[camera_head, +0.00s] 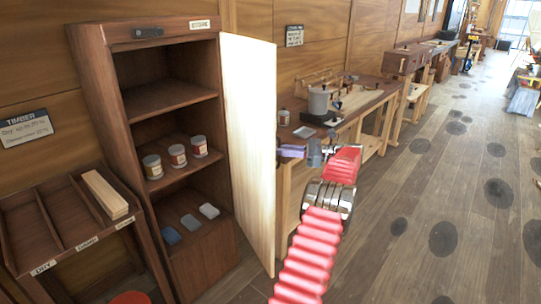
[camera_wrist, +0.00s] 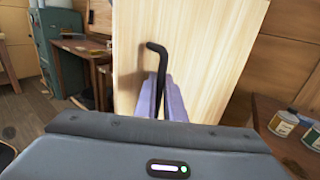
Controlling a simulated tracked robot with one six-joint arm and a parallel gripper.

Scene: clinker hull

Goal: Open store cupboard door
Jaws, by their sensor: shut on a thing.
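The store cupboard (camera_head: 88,100) stands at the left in the head view, with its pale wooden door (camera_head: 248,150) swung wide open on the right-hand side. Shelves and contents show inside. My gripper (camera_head: 290,152) is at the door's outer face, past its free edge, and partly hidden by the door. In the wrist view the door (camera_wrist: 210,50) fills the middle. A black bar handle (camera_wrist: 157,48) stands on it, with my purple fingers (camera_wrist: 162,100) shut around its lower part. The exact contact is partly hidden by the gripper body.
Several tins (camera_head: 177,156) and small blocks (camera_head: 190,222) sit inside the cupboard. A timber rack (camera_head: 30,228) stands left of it. A workbench (camera_head: 372,100) with a pot and tools lies behind the door, close to my arm.

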